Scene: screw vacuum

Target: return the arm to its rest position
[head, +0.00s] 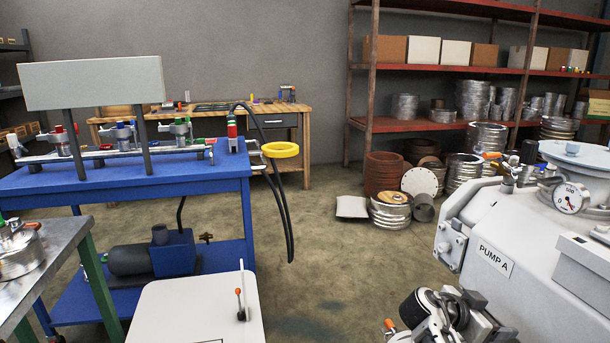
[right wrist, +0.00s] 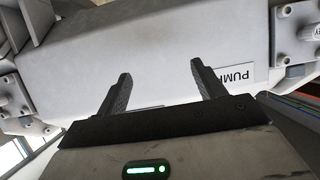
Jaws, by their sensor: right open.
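My right gripper (right wrist: 161,70) is open in the right wrist view, with its two dark fingers apart and nothing between them. I cannot tell whether the gripper touches the housing. My left arm and gripper are not in view.
A blue cart (head: 130,195) with valves and a yellow ring (head: 280,150) stands at the left. A white box (head: 200,312) with a lever is at the bottom. A metal table (head: 50,270) is at the far left. Open floor (head: 335,270) lies between cart and pump.

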